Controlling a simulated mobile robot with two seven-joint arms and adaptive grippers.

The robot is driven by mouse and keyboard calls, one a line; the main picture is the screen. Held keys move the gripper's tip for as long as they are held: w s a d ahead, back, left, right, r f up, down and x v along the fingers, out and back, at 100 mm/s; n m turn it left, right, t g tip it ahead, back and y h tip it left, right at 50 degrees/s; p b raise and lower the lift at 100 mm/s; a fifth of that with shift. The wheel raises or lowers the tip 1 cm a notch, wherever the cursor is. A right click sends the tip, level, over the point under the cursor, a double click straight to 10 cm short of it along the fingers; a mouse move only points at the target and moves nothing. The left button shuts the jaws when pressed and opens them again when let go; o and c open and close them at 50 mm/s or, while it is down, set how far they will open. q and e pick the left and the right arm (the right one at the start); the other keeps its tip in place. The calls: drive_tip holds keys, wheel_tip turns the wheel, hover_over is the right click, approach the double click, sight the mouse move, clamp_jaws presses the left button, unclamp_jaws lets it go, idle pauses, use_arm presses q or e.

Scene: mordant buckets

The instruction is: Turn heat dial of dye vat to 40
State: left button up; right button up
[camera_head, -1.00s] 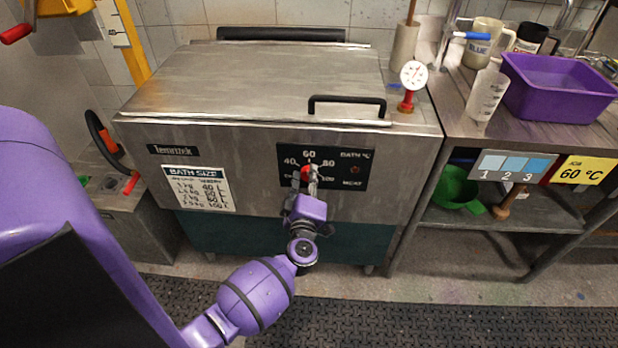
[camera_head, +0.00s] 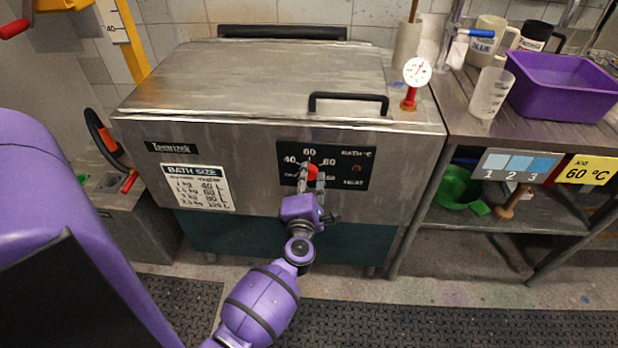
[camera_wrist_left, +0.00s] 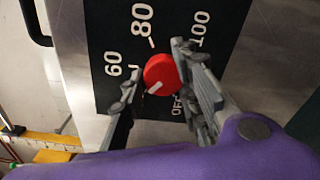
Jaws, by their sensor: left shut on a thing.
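The dye vat (camera_head: 270,82) is a wide steel box with a closed lid. Its black heat panel (camera_head: 345,180) carries white numbers around the red heat dial (camera_head: 312,172). In the left wrist view the dial (camera_wrist_left: 164,70) shows a white pointer line aimed down-left, between the 60 and OFF marks. The 40 label does not show there; it shows left of the dial in the head view (camera_head: 290,159). My left gripper (camera_head: 312,180) is shut on the dial, one finger on each side. My right gripper is not in view.
A black lid handle (camera_head: 348,98) sits above the panel. A red-based gauge (camera_head: 416,75) stands at the vat's right corner. A steel side table holds a purple tub (camera_head: 562,85) and a yellow 60 °C job card (camera_head: 586,170). The floor in front is clear.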

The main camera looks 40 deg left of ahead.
use_arm(q)
drive_tip(key=shift+w+a+r+n, duration=0.2)
drive_tip(key=shift+r+n, duration=0.3)
drive_tip(key=shift+n, duration=0.2)
drive_tip(key=shift+s+a+n, duration=0.1)
drive_tip(key=shift+n, duration=0.2)
drive_tip(key=o, duration=1)
drive_tip(key=shift+s, duration=0.1)
drive_tip(key=shift+f, duration=0.15)
drive_tip(key=shift+f, duration=0.1)
drive_tip(key=v, duration=1.2)
